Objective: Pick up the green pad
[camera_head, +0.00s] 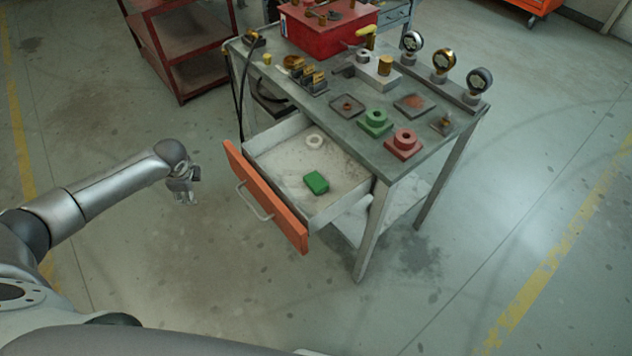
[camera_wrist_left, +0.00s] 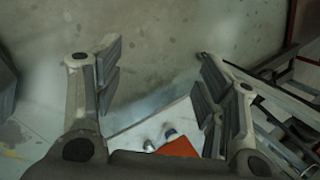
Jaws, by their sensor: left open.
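The green pad (camera_head: 316,182) is a small green block lying in the open drawer (camera_head: 272,165) of the workbench. My left gripper (camera_head: 186,194) is to the left of the drawer's orange front (camera_head: 265,197), out over the floor and apart from the pad. In the left wrist view, the fingers of my left gripper (camera_wrist_left: 158,85) are spread apart with nothing between them. The green pad cannot be made out in that view. My right gripper does not show in either view.
A white ring (camera_head: 314,141) lies in the drawer behind the pad. The workbench top (camera_head: 335,123) holds a green block with a hole (camera_head: 375,123), a red one (camera_head: 404,144), gauges (camera_head: 443,63) and a red toolbox (camera_head: 325,28). The floor left of the drawer is clear.

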